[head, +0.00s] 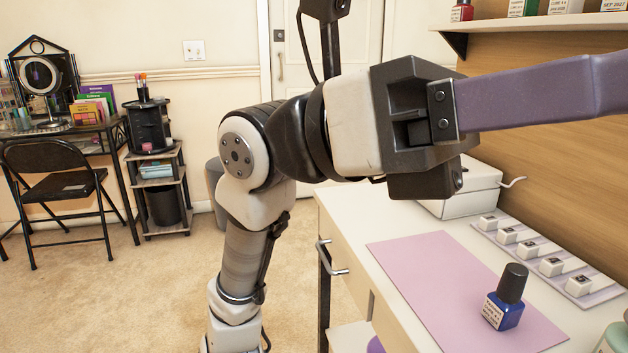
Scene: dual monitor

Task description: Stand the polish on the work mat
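A blue nail polish bottle (503,310) with a black cap and a white label stands upright on the pink-lilac work mat (430,270). It is on the mat's right part, near the right edge. My gripper (545,92) is above the desk, higher in the picture than the bottle and clearly apart from it. One long purple finger shows, pointing right; a second finger cannot be made out, so its opening is unclear. Nothing is seen held. The finger's tip is cut off or hidden at the right edge.
A strip of small white blocks (550,267) lies right of the mat. A white box (470,190) stands at the back of the desk (350,215). A pale green bottle (612,340) is at the right edge. A shelf (540,25) with bottles and boxes hangs above.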

